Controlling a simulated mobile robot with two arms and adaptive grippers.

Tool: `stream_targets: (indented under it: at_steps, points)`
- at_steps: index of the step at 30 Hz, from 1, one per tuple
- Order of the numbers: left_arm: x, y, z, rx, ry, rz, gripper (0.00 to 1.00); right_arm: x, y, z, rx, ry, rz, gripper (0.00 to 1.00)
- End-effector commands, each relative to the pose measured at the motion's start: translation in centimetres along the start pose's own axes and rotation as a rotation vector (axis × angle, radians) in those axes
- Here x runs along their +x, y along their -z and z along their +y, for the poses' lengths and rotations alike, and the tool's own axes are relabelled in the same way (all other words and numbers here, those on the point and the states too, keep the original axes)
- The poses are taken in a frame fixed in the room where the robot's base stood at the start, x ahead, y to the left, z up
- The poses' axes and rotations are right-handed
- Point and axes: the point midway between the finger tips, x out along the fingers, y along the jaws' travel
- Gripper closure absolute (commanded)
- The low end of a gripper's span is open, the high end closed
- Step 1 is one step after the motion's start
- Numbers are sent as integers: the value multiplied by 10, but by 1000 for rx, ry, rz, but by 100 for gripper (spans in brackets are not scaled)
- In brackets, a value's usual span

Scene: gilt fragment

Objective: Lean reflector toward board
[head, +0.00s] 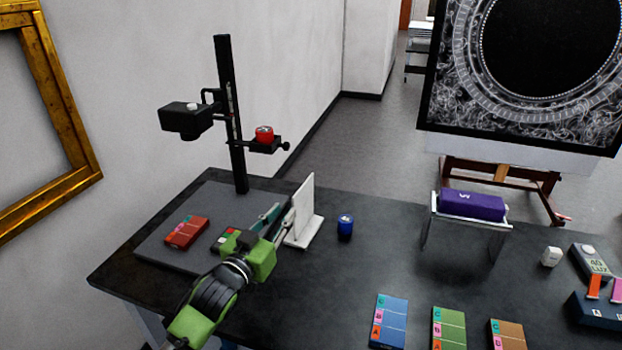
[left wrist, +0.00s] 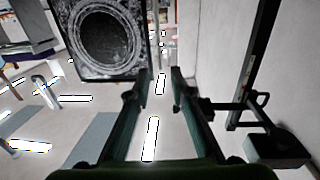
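The reflector, a white upright panel (head: 304,205) on a white foot, stands on the dark table and looks close to upright. A flat grey board (head: 207,202) lies to its left under a black stand. My left gripper (head: 284,208) is at the reflector's left side, its fingers pointing toward the panel. In the left wrist view the two fingers (left wrist: 161,75) are apart, with a gap between their tips. No clear grip on the panel shows, and I cannot tell if a finger touches it. My right gripper is not in view.
The stand's black column (head: 232,120) rises behind the gripper, with a red-topped item (head: 264,133) on its arm. A blue jar (head: 345,226) stands right of the reflector. A red card (head: 186,232) lies on the board. A purple roll (head: 470,205) rests on a rack.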

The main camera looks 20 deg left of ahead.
Motion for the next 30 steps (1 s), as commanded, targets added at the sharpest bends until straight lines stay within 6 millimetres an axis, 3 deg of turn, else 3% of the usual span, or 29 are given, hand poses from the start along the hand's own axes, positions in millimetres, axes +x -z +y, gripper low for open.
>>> stream_targets:
  at_steps: [5,13,23,30]
  points:
    - [16,3,-1,-1,0,6,79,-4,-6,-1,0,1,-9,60]
    - [63,3,0,-1,0,4,79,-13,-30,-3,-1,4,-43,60]
    - [113,3,0,-1,-1,4,79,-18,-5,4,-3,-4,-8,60]
    - [133,2,0,-1,-1,3,79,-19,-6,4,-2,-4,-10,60]
